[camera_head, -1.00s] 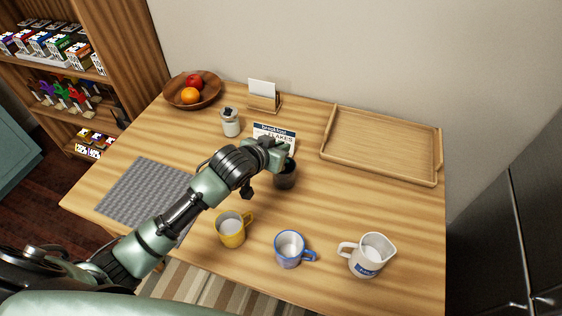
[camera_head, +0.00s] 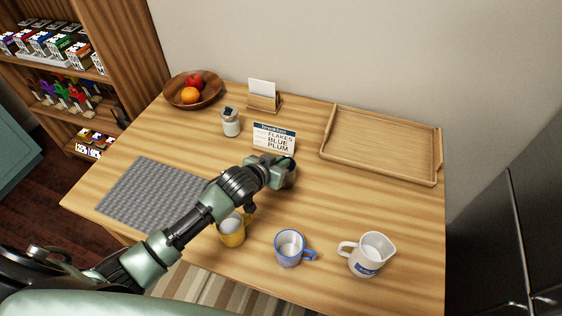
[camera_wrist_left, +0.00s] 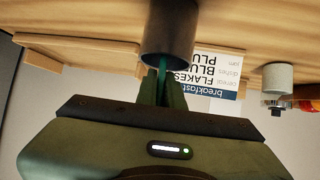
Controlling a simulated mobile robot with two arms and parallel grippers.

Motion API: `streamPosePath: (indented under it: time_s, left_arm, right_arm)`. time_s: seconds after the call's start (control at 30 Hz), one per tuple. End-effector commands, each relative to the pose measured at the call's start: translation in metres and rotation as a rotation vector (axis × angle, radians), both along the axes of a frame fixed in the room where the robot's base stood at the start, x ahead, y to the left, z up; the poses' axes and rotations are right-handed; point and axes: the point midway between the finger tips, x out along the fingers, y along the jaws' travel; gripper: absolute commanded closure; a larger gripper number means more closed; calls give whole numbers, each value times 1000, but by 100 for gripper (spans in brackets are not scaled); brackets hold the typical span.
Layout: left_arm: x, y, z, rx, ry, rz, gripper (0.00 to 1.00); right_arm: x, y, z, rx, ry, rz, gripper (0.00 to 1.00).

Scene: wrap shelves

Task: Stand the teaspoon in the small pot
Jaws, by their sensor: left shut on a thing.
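My left gripper (camera_head: 284,170) is shut on the teaspoon, over the middle of the table. In the left wrist view, where the scene appears upside down, the teaspoon's thin teal handle (camera_wrist_left: 162,72) shows between the fingers and runs to the mouth of the small dark pot (camera_wrist_left: 168,32). The spoon's far end is hidden, and I cannot tell how deep it reaches. In the head view the gripper covers most of the pot and the spoon. My right gripper is not in view.
A breakfast card (camera_head: 274,139) stands just behind the gripper. A yellow mug (camera_head: 232,232), blue mug (camera_head: 290,249) and white jug (camera_head: 367,254) stand in front. A wooden tray (camera_head: 378,174) lies back right. A lidded jar (camera_head: 231,122) and grey mat (camera_head: 150,192) are left.

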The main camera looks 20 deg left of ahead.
Motion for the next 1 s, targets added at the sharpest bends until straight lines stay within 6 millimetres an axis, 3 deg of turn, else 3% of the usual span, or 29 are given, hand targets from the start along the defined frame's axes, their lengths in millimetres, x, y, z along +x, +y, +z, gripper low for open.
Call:
streamPosePath:
  time_s: [0.3,0.33,0.4,0.7,0.87,1.0]
  left_arm:
    - [0,0,-7,0,-1,0,100]
    - [0,0,-7,0,-1,0,86]
    - [0,0,-7,0,-1,0,70]
    - [0,0,-6,0,-1,0,70]
    - [0,1,8,1,-1,0,70]
    - [-22,5,19,0,0,-1,70]
  right_arm:
    - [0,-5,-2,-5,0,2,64]
    - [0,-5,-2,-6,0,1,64]
    - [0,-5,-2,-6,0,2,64]
    - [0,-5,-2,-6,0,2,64]
    - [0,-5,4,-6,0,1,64]
    - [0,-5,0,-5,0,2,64]
